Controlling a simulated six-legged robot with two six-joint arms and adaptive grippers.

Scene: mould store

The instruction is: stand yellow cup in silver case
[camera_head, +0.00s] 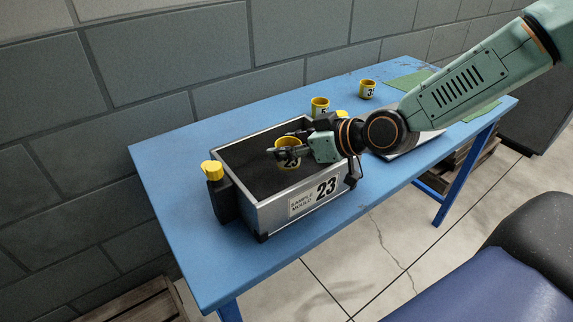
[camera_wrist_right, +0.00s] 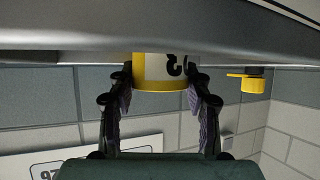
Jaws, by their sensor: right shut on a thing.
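The yellow cup (camera_head: 288,161), with a white label reading 23, is between the fingers of my right gripper (camera_head: 287,141) within the opening of the silver case. The silver case (camera_head: 277,217) stands open on the blue table, with a dark inside and a front label reading SAMPLE MOULD 23. In the right wrist view, which looks upside down, the right gripper's fingers (camera_wrist_right: 160,103) flank the cup (camera_wrist_right: 150,70). There the case wall (camera_wrist_right: 160,28) hides part of the cup. I cannot tell whether the cup touches the case floor. My left gripper is not in view.
On the blue table (camera_head: 180,150), a yellow cup (camera_head: 320,104) and another cup (camera_head: 367,89) stand behind my right arm; a further yellow thing (camera_head: 341,114) is partly hidden. A yellow-topped dark fitting (camera_head: 212,170) is at the case's left end. Green mats (camera_head: 408,83) lie at the right.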

